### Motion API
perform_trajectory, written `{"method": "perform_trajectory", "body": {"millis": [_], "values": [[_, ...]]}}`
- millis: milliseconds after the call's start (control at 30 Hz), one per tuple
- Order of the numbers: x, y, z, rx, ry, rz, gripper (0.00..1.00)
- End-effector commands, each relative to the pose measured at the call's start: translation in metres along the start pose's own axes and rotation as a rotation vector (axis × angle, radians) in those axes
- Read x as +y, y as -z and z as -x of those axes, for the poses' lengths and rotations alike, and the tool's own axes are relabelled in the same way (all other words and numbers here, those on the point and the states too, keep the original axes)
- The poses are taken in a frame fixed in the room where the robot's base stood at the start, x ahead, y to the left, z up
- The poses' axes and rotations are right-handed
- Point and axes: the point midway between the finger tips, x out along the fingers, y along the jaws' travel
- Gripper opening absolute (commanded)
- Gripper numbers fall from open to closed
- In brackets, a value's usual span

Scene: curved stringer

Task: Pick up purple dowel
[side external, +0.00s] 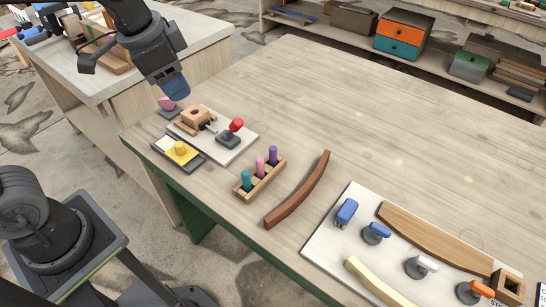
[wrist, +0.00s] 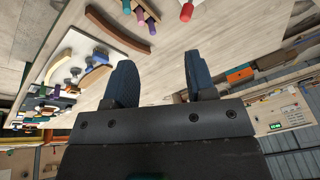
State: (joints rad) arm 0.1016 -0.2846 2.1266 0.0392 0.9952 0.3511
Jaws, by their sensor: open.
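The purple dowel (side external: 273,154) stands upright at the far end of a small wooden rack (side external: 265,185). A pink dowel (side external: 260,167) and a teal dowel (side external: 247,180) stand beside it. In the wrist view the purple dowel (wrist: 152,27) appears near the top, above the gap between my fingers. My gripper (side external: 177,90) is up at the left in the side view, apart from the rack. Its fingers look overlapped there. In the wrist view my gripper (wrist: 161,70) has its two fingers spread, with nothing between them.
A curved brown stringer (side external: 298,192) lies right of the rack. A white board (side external: 330,235) with clamps lies farther right. A pale plate (side external: 232,152) with a red-knobbed fixture (side external: 232,132) and a tray with a yellow piece (side external: 179,149) are left. The far tabletop is clear.

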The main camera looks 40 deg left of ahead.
Motion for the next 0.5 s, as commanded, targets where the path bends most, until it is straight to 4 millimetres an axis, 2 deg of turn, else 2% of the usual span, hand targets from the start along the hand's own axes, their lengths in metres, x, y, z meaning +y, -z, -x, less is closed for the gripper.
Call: {"method": "perform_trajectory", "body": {"millis": [33, 200, 400, 500], "values": [[-0.001, 0.018, -0.010, -0.034, -0.013, -0.076, 0.51], [0.001, 0.069, -0.047, -0.122, -0.058, -0.330, 0.51], [0.013, 0.118, -0.107, -0.218, -0.122, -0.624, 0.51], [0.022, 0.134, -0.137, -0.255, -0.154, -0.747, 0.51]]}}
